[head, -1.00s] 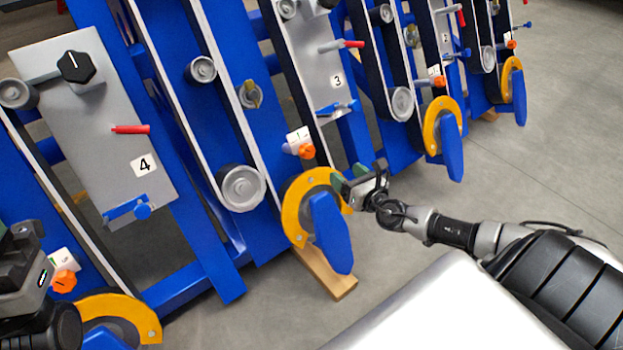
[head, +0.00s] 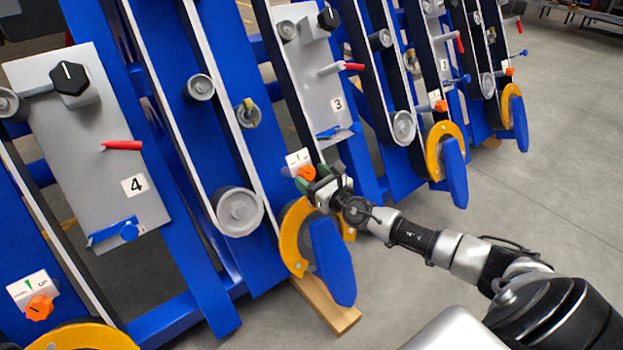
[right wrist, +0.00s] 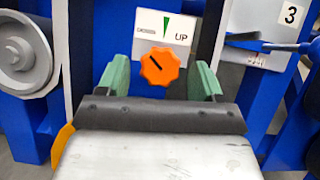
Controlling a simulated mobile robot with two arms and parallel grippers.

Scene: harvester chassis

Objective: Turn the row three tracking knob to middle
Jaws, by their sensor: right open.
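The row three tracking knob (head: 306,174) is a small orange knob below a white label plate (head: 298,159), low on the row marked 3. In the right wrist view the knob (right wrist: 160,66) shows a dark line slanting to the upper left. Its label (right wrist: 166,28) has a green wedge near the middle and "UP" at the right. My right gripper (head: 315,181) is open in front of the knob. In the right wrist view its green fingers (right wrist: 160,82) stand on both sides of the knob, with gaps between. My left gripper is not in view.
A yellow ring guard (head: 291,238) with a blue flap (head: 332,262) lies just below my right gripper. A roller (head: 240,211) is to its left. A red lever (head: 355,66) and a blue handle (head: 333,132) are above. Open floor lies at the right.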

